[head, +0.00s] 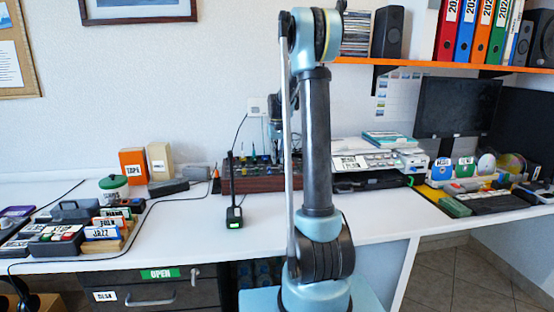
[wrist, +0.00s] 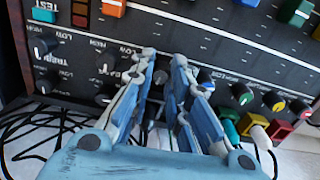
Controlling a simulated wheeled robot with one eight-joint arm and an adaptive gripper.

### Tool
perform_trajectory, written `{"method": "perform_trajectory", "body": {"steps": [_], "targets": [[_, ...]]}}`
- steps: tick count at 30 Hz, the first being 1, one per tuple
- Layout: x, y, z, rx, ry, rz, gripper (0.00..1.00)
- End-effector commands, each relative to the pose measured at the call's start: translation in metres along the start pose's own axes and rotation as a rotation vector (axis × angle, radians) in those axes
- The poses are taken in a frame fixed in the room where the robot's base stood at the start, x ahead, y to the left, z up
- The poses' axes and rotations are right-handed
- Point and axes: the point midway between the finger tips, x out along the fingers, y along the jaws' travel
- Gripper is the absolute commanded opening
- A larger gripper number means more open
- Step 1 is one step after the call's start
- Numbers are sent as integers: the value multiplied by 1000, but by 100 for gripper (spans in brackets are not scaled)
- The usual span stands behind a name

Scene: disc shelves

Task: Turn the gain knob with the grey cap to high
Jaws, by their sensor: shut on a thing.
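The mixer panel (wrist: 150,30) fills the wrist view, dark with white printed labels such as LOW and HIGH. My gripper (wrist: 164,62) reaches over it with its two fingers close together. Between the fingers is a dark knob with a grey cap (wrist: 160,77), and the gripper is shut on it. The fingers hide most of the knob's sides, and I cannot read its pointer setting. In the head view the mixer (head: 262,185) stands on the white desk, partly behind my arm; the gripper is hard to make out there.
Beside the held knob are knobs with blue (wrist: 205,80), green (wrist: 242,92), yellow (wrist: 272,100) and red (wrist: 300,108) caps. Coloured plugs (wrist: 278,130) and cables (wrist: 40,130) lie along the panel's edge. A black microphone (head: 233,215) stands in front of the mixer.

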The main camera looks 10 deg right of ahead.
Motion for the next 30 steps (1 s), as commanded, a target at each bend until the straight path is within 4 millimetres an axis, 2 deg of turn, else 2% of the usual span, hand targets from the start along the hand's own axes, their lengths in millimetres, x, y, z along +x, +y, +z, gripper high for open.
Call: {"method": "perform_trajectory", "body": {"steps": [14, 24, 25, 27, 30], "targets": [[0, 0, 0, 242, 0, 0, 0], [0, 0, 0, 261, 1, 0, 0], [0, 0, 0, 261, 1, 0, 18], [0, 0, 0, 260, 1, 0, 34], [0, 0, 0, 260, 0, 0, 37]]}}
